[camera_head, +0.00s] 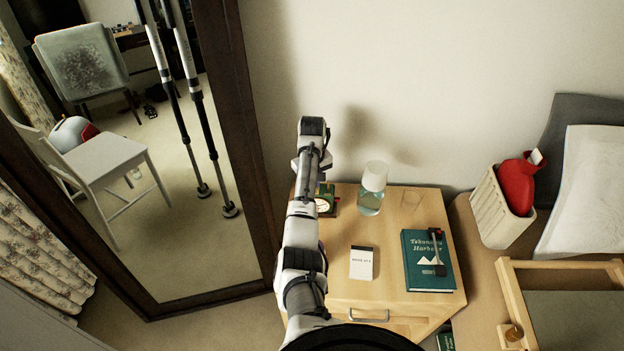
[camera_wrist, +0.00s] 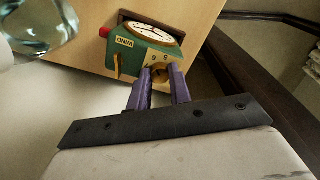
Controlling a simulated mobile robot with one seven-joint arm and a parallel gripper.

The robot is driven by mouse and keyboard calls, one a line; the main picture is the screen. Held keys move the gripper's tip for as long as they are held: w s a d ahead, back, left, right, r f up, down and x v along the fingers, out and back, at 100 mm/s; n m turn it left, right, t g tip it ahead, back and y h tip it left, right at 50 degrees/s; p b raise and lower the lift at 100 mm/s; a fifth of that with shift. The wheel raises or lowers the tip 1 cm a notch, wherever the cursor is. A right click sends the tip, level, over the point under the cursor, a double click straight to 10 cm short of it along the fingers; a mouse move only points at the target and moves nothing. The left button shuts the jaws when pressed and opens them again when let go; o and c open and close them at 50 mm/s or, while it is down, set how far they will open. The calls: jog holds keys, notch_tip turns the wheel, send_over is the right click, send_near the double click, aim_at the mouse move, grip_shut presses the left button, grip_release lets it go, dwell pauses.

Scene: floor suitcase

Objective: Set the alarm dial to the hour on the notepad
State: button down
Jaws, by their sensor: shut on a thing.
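The green alarm clock (camera_head: 326,197) stands at the back left of the bedside table, partly hidden by my arm in the head view. In the wrist view the clock (camera_wrist: 152,42) shows a white face, a WIND label, a yellow winding key (camera_wrist: 117,66) and a brass dial (camera_wrist: 160,73) with the numbers 5 and 6 near it. My gripper (camera_wrist: 160,82) has its purple fingers shut on the dial's two sides. The white notepad (camera_head: 361,265) lies at the table's middle; its small line seems to end in 6, but is hard to read.
A framed mirror (camera_head: 245,150) stands close on the left.

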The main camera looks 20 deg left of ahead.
dwell(0.4)
jog(key=c, duration=1.3)
grip_release()
jog(key=shift+r, duration=0.1)
jog(key=shift+r+p, duration=2.15)
jog(key=shift+r, duration=4.75)
